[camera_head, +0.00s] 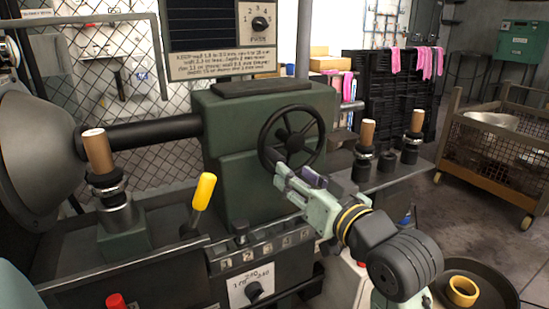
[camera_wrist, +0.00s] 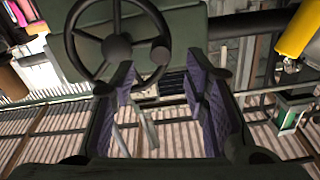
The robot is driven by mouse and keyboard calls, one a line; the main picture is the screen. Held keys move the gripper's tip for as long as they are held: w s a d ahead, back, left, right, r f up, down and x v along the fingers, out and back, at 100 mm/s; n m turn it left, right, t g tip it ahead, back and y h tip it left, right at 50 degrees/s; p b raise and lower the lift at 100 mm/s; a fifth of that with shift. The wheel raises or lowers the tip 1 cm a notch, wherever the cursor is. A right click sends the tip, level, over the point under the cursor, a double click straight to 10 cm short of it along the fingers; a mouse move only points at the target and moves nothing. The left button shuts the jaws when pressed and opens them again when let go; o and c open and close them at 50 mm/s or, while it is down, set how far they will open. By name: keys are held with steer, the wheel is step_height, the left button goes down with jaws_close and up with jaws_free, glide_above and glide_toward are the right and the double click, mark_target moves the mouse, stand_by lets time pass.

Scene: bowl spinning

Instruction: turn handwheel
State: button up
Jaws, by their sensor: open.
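The handwheel (camera_head: 293,141) is a dark spoked wheel on the front of a green machine housing. In the wrist view the handwheel (camera_wrist: 117,47) fills the upper left, its hub and spokes showing. A dark round knob (camera_wrist: 160,54) shows by its lower right rim. My gripper (camera_head: 281,177) is near the wheel's lower edge. In the wrist view my gripper (camera_wrist: 162,85) is open, with purple-lined fingers apart and nothing between them. The knob appears just above the gap between the fingers. I cannot tell whether a finger touches the rim.
A yellow-topped lever (camera_head: 203,192) stands left of the housing, with a large grey bowl (camera_head: 35,150) on a shaft beyond it. A round tray (camera_head: 500,290) holds a yellow ring (camera_head: 462,291).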

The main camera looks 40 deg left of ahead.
mark_target(274, 157)
steer(key=p+x, duration=0.1)
steer(key=x, duration=0.8)
steer(key=shift+a, duration=0.3)
jaws_close()
stand_by(0.4)
